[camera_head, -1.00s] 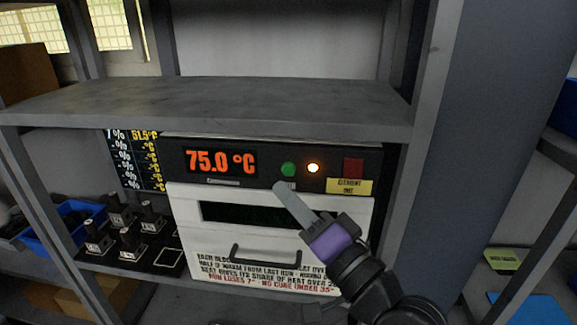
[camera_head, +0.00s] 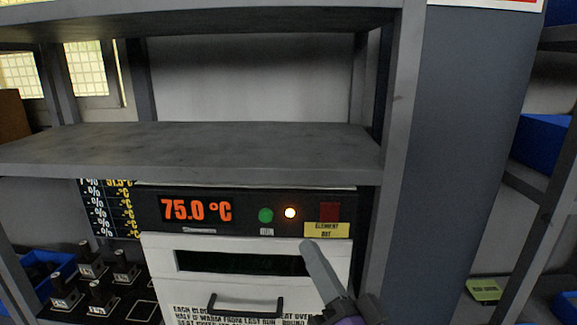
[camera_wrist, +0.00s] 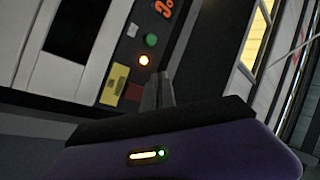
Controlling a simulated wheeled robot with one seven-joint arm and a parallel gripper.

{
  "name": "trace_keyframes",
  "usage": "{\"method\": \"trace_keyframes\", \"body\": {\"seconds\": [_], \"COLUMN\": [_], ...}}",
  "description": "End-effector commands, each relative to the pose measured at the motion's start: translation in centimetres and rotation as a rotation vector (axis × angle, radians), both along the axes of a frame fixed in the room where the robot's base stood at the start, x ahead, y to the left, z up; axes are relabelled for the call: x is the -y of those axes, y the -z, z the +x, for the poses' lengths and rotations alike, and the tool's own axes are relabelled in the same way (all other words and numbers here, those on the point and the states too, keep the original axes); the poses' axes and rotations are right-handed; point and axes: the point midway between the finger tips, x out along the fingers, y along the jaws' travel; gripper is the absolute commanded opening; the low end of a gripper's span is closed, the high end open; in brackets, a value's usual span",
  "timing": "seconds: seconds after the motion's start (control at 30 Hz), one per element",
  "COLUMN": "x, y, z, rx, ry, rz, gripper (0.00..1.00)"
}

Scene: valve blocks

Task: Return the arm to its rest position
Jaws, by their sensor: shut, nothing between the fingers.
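My gripper (camera_head: 308,246) is shut and empty, with its grey fingers in front of the white oven (camera_head: 240,290) at the lower right of the head view. In the wrist view its closed fingers (camera_wrist: 158,84) point towards the control panel (camera_wrist: 125,60). The panel shows 75.0 °C in orange, a green button (camera_head: 266,215), a lit orange lamp (camera_head: 290,213), a red square (camera_head: 329,212) and a yellow label (camera_head: 326,230). I cannot tell how far the fingertips are from the oven. Most of my arm is below the head view.
A grey shelf (camera_head: 190,148) runs above the oven, and a grey upright (camera_head: 400,150) stands to its right. Several dark valve blocks (camera_head: 97,290) stand at the lower left beside a blue bin (camera_head: 45,268). The shelf above the oven is empty.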

Motion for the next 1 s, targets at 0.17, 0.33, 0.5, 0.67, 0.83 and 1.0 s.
{"method": "trace_keyframes", "body": {"seconds": [0.17, 0.33, 0.5, 0.67, 0.83, 1.0], "x": [4.2, 8.1, 11.2, 13.2, 14.8, 15.7], "y": [4.7, 9.3, 12.8, 15.6, 17.8, 19.7], "z": [-3.2, -7.8, -13.1, -18.4, -24.2, -29.7], "rx": [0.003, -0.012, -0.041, -0.084, -0.146, -0.239], "ry": [0.173, 0.326, 0.434, 0.494, 0.517, 0.499], "rz": [-0.104, -0.243, -0.395, -0.54, -0.689, -0.807], "gripper": [0.0, 0.0, 0.0, 0.0, 0.0, 0.0]}}
